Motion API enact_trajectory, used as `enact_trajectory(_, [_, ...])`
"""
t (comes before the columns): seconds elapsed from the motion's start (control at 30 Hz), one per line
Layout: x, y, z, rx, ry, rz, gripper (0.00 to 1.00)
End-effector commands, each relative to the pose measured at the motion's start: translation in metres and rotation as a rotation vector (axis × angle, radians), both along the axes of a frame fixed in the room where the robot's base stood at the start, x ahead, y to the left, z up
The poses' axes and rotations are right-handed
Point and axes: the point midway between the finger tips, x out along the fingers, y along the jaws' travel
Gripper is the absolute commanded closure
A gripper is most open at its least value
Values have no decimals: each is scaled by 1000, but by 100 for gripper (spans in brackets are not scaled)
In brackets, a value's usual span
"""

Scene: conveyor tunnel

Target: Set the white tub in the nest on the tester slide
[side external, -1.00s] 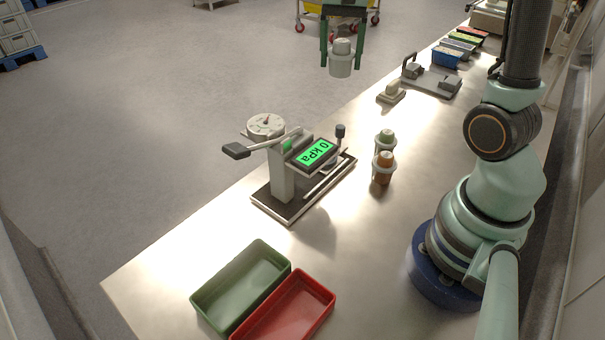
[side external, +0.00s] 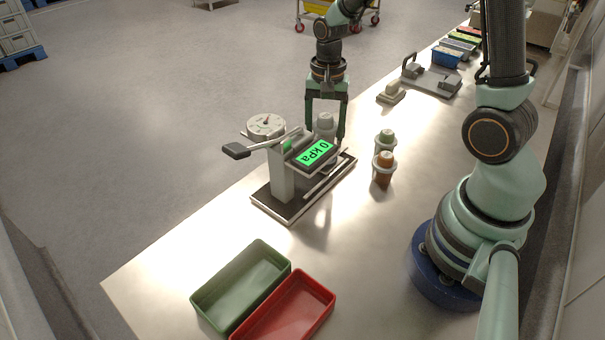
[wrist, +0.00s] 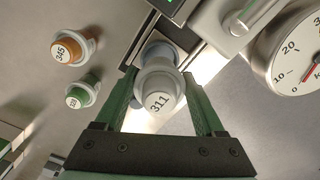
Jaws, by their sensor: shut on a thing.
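The white tub (side external: 325,122) is between the fingers of my gripper (side external: 325,136), which is shut on it. In the wrist view the tub (wrist: 158,92) shows the number 311 on its lid, with green fingers on both sides. The tester (side external: 283,170) stands on a dark base and its green screen reads 0 kPa. The tub is at the screen's far side, over the slide end of the tester. In the wrist view a grey round part, apparently the nest (wrist: 158,52), shows just behind the tub. The tub's underside is hidden, so I cannot tell whether it touches.
An orange tub (side external: 383,168) and a green tub (side external: 385,141) stand right of the tester. A round gauge (side external: 266,125) and a dark-ended lever (side external: 236,151) top the tester. A green tray (side external: 204,300) and a red tray (side external: 322,297) lie in front.

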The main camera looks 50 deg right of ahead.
Motion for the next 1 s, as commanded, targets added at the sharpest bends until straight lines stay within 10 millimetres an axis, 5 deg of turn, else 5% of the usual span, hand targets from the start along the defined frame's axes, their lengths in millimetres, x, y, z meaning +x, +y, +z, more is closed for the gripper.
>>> enact_trajectory(0.43, [0,0,-46,0,2,0,100])
enact_trajectory(0.9, [0,0,-52,0,0,0,100])
enact_trajectory(0.93, [0,0,-52,0,-1,0,17])
enact_trajectory(1.0, [0,0,-52,0,-1,0,0])
